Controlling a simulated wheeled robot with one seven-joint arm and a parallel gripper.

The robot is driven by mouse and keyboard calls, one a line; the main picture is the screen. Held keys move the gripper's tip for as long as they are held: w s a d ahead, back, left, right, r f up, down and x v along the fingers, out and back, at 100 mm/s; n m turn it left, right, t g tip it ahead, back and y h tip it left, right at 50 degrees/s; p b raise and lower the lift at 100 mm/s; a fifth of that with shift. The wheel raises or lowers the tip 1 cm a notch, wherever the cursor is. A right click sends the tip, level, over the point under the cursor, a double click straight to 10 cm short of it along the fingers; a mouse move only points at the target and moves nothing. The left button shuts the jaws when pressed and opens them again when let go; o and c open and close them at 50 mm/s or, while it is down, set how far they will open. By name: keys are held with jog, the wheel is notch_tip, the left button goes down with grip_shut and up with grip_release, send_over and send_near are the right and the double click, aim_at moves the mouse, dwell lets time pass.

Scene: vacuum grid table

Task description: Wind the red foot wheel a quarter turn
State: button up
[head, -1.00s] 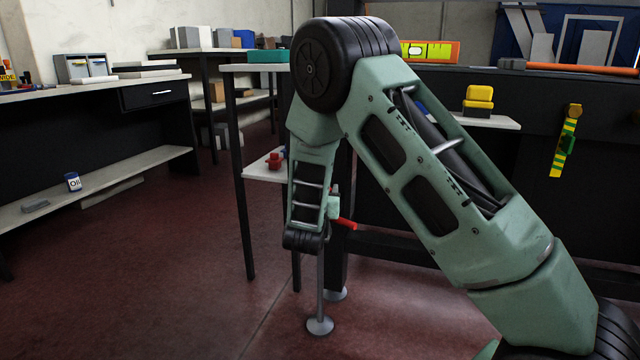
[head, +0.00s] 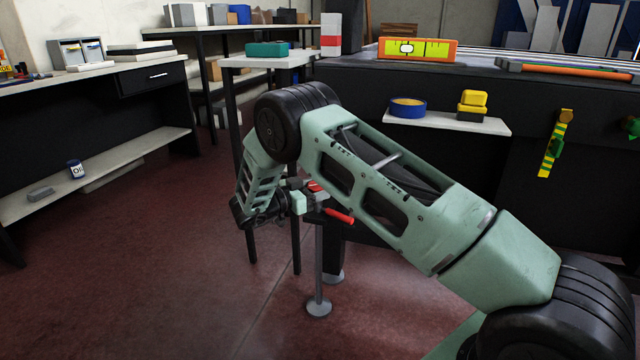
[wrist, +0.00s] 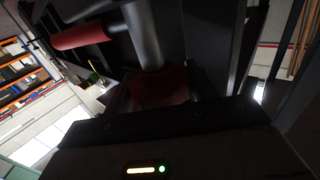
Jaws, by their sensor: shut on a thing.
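The red foot wheel (head: 317,186) shows as a small red patch at the top of a grey foot post, mostly hidden by my gripper. In the wrist view the red wheel (wrist: 160,88) sits around the grey rod, right in front of the dark jaws. My gripper (head: 308,195) comes to it from the left, under my bent arm, and is shut on it. A red handle (head: 340,216) sticks out to the right just below it. In the wrist view the handle (wrist: 80,37) is at upper left, clear of the jaws.
The grey foot post (head: 319,270) stands on a round plate on the floor. The black table (head: 480,105) lies close behind my arm, with a small white shelf (head: 440,121) on its side. A workbench (head: 100,75) stands at the left. Open red floor lies between.

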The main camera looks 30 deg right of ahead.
jog(key=shift+m+g, duration=0.6)
jog(key=shift+g, duration=0.3)
jog(key=o, duration=1)
jog(key=w+a+p, duration=0.2)
jog(key=a+p, duration=0.2)
jog(key=a, duration=1.3)
jog(key=shift+w+a+r, duration=0.1)
